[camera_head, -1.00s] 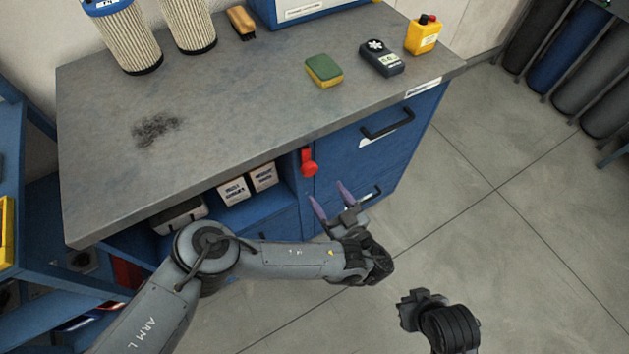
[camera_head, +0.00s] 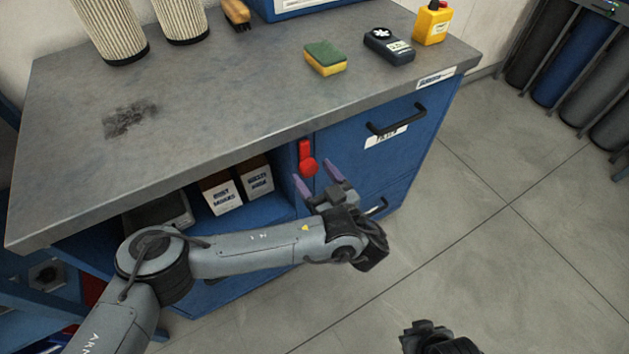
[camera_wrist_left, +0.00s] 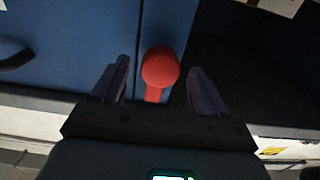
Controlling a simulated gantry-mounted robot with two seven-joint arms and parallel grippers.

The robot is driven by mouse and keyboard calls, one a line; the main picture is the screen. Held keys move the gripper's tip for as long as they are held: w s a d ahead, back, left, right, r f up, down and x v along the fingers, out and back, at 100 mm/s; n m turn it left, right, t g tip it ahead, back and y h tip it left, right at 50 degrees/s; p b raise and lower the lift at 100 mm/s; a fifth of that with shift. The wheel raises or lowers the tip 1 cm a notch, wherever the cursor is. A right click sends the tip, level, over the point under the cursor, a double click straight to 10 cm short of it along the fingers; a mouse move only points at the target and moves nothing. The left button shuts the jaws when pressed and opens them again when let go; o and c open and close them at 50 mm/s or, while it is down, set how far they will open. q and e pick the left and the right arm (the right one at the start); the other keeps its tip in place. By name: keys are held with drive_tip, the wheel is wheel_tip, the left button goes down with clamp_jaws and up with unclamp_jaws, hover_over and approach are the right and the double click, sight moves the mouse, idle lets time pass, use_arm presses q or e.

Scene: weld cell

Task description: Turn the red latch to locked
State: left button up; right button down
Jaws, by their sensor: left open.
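The red latch (camera_head: 307,160) is on the blue cabinet front below the worktop, beside the drawers. In the head view its handle points up from a round hub. In the left wrist view the left gripper (camera_wrist_left: 160,85) has a finger on each side of the latch, with visible gaps. My right gripper (camera_head: 425,330) is partly cut off at the bottom edge.
The cabinet worktop (camera_head: 230,105) overhangs above the latch. An open shelf with labelled boxes (camera_head: 238,188) lies left of the latch. A black drawer handle (camera_head: 397,120) sticks out to the right. A sponge (camera_head: 325,58) and a meter (camera_head: 388,46) lie on top.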

use_arm(q)
drive_tip(key=shift+w+a, duration=0.15)
drive_tip(key=shift+w, duration=0.05)
clamp_jaws()
idle(0.5)
